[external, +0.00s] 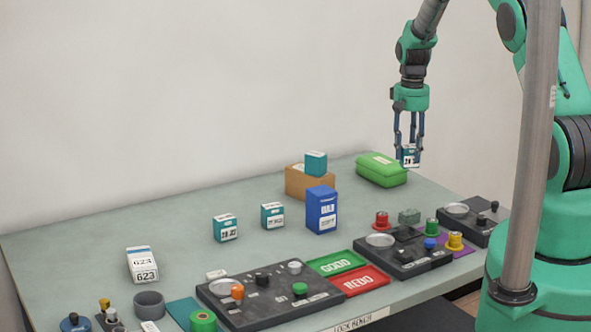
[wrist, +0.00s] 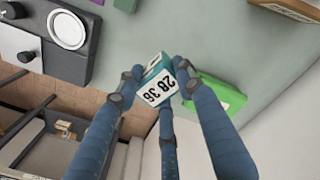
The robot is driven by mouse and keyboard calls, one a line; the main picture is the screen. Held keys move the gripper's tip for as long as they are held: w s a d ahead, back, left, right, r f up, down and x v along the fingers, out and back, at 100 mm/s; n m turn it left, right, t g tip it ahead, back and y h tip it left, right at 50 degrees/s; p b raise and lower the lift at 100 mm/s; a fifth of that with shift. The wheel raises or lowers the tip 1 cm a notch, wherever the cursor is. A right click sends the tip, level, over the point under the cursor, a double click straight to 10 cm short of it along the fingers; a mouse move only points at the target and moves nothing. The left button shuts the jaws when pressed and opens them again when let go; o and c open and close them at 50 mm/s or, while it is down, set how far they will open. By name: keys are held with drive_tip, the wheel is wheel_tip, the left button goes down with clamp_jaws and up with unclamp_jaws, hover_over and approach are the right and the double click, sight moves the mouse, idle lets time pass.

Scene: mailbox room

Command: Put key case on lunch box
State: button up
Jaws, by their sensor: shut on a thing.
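My gripper (external: 409,150) points down and is shut on a small teal-and-white box, which I take as the key case (external: 411,158). In the wrist view the key case (wrist: 156,84) sits tilted between the blue fingers (wrist: 157,88), with black digits on its white face. The green lunch box (external: 380,170) lies closed at the back right of the bench. In the external view the key case overlaps its right end. The lunch box also shows right of the key case in the wrist view (wrist: 218,97), partly hidden by a finger. Contact between them cannot be told.
A brown box (external: 306,184) with a teal box (external: 316,163) on top stands left of the lunch box. A blue box (external: 321,211) and two more teal boxes (external: 226,228) (external: 272,216) stand farther left. Dark control panels (external: 402,252) line the front edge.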

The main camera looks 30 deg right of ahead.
drive_tip(key=shift+w, duration=0.1)
hover_over(387, 164)
drive_tip(key=shift+w+d+f, duration=0.1)
drive_tip(key=shift+d+f, duration=0.05)
drive_tip(key=shift+f, duration=0.6)
idle(0.3)
drive_tip(key=shift+f+p, duration=0.35)
drive_tip(key=shift+f, duration=1.4)
drive_tip(key=shift+f, duration=0.15)
drive_tip(key=o, duration=1.2)
drive_tip(key=shift+o, duration=0.2)
